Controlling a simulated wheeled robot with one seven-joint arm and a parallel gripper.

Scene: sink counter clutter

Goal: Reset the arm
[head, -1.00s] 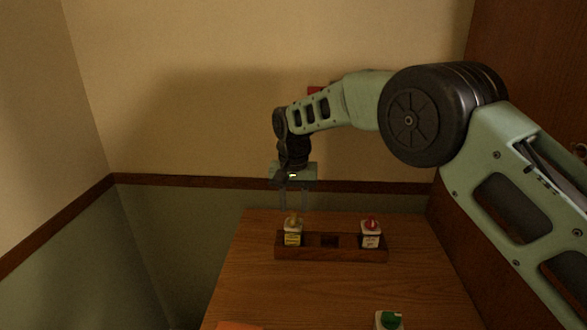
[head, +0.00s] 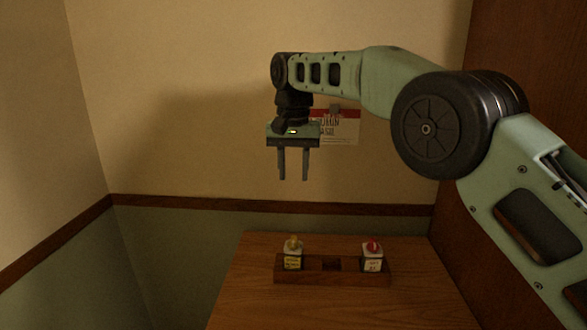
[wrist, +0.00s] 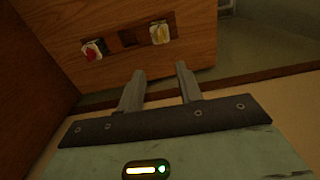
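My gripper (head: 294,178) hangs in the air well above the wooden counter, in front of the wall, with its fingers pointing down. The fingers are apart and nothing is between them; the wrist view also shows the gripper (wrist: 160,72) open and empty. Below it, a bottle with a yellow cap (head: 292,257) stands in the left slot of a wooden rack (head: 331,279). A bottle with a red cap (head: 372,259) stands in the right slot. The middle slot is empty. Both bottles also show in the wrist view, the yellow one (wrist: 159,33) and the red one (wrist: 93,50).
A sign (head: 341,127) with partly hidden text hangs on the wall behind my gripper. The wooden counter (head: 240,290) is bare left of the rack. A tall brown wooden panel (head: 520,60) stands at the right. Open air surrounds the gripper.

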